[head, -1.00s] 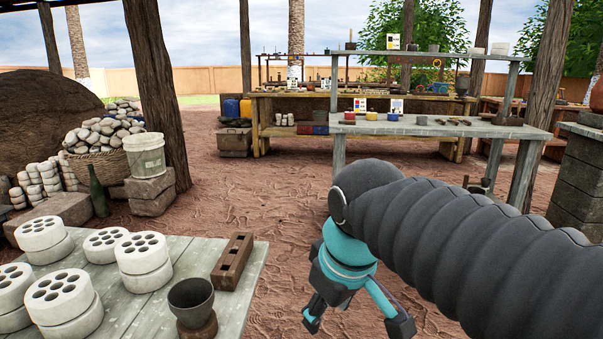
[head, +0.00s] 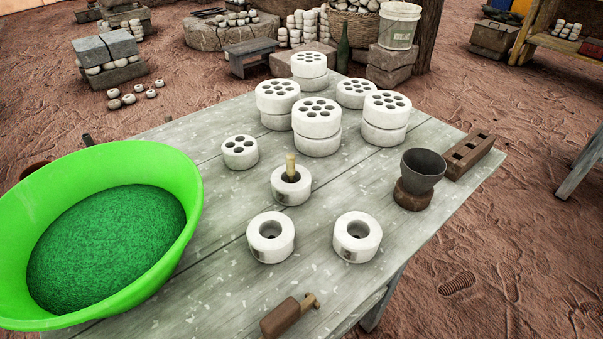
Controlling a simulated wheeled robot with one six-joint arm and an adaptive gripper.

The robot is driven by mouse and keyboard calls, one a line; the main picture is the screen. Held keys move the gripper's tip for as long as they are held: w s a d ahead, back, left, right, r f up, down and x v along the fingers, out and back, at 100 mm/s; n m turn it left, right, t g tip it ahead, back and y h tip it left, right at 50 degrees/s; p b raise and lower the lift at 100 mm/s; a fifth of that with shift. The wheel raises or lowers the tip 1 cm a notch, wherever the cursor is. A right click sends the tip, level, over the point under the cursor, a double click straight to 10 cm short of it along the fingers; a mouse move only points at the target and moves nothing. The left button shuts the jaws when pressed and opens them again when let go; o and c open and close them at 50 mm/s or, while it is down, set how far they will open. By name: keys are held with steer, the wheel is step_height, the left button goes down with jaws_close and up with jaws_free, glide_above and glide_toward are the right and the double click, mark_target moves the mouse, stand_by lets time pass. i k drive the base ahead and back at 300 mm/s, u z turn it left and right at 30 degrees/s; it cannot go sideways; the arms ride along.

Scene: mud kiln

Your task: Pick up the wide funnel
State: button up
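A dark grey, wide-mouthed cup that looks like the wide funnel (head: 423,172) stands upright near the right edge of the grey wooden table (head: 345,285). Its narrow lower end rests on or in a short brown round stand (head: 412,197). I cannot tell from here how deep it sits, or see into its bottom. My gripper is not in the current head view.
A brown block with square holes (head: 468,156) lies just behind the funnel. White perforated cylinders (head: 385,136) stand behind and left. Two white rings (head: 357,236) are in front. A green basin (head: 175,215) fills the left. A brown tool (head: 281,317) lies at the front.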

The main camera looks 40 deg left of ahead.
mark_target(421, 168)
steer(key=u, duration=1.85)
steer(key=k, duration=0.1)
steer(key=z, duration=0.25)
steer(key=i, duration=0.1)
